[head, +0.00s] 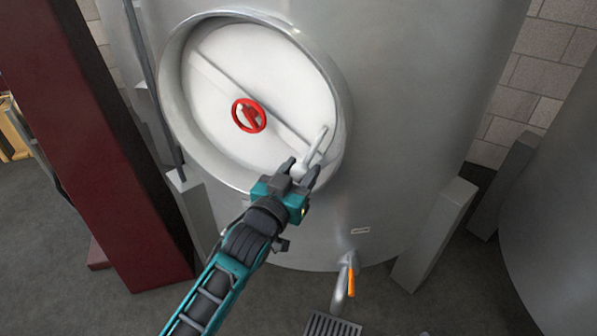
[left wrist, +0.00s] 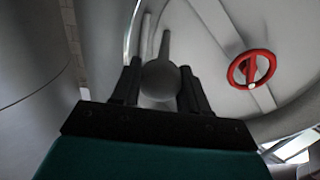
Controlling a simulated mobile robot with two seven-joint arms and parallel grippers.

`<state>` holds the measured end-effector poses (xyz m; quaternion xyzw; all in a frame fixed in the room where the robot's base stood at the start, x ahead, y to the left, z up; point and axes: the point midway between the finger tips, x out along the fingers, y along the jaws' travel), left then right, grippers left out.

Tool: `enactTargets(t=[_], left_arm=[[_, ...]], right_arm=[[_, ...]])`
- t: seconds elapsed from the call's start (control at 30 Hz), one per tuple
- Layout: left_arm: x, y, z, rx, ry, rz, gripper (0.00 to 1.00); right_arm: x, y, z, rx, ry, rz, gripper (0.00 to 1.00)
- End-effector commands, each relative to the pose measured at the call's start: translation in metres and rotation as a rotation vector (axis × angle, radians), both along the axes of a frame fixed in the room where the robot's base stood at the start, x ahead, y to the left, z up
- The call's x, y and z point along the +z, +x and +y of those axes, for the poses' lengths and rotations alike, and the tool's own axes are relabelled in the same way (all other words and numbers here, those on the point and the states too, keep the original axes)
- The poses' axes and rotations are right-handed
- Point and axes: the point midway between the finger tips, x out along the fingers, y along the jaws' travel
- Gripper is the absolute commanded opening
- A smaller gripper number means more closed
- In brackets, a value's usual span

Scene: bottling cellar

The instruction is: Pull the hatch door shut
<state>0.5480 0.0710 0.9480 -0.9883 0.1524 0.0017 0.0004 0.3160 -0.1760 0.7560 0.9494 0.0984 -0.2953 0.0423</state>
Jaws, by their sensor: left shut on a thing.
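The hatch door (head: 262,75) is a round pale disc with a diagonal bar and a red handwheel (head: 249,115). It sits inside the metal hatch ring (head: 172,75) on the steel tank; I cannot tell whether it is fully flush. A pale handle (head: 318,143) stands out at the door's lower right. My left gripper (head: 302,172) is shut on this handle. In the left wrist view, the rounded handle end (left wrist: 160,80) is between the two fingers, and the red handwheel (left wrist: 251,69) is to the right. My right gripper is not in view.
A dark red post (head: 95,130) stands at the left. Below the hatch are a tap with an orange lever (head: 351,281) and a floor drain grate (head: 332,325). Grey tank legs (head: 435,235) stand on the floor, and another tank (head: 560,220) is at the right.

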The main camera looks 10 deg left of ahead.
Motion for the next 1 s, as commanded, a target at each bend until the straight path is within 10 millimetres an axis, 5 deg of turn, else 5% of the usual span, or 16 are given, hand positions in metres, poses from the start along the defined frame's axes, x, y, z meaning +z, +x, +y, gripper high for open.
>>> enactTargets(t=[0.3,0.33,0.53,0.83,1.0], left_arm=[[0.009,0.0,-0.006,-0.012,-0.012,-0.019,0.0],[0.009,0.0,-0.007,-0.012,-0.012,-0.019,0.47],[0.007,0.0,-0.005,-0.01,-0.01,-0.015,0.66],[0.002,-0.003,-0.002,-0.006,-0.005,-0.006,0.66],[0.001,-0.023,0.004,-0.005,-0.004,-0.004,0.66]], right_arm=[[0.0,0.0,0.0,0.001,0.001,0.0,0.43],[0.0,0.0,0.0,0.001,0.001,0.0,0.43],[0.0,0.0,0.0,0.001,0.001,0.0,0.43],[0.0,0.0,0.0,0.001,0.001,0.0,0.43],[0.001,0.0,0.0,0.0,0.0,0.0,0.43]])
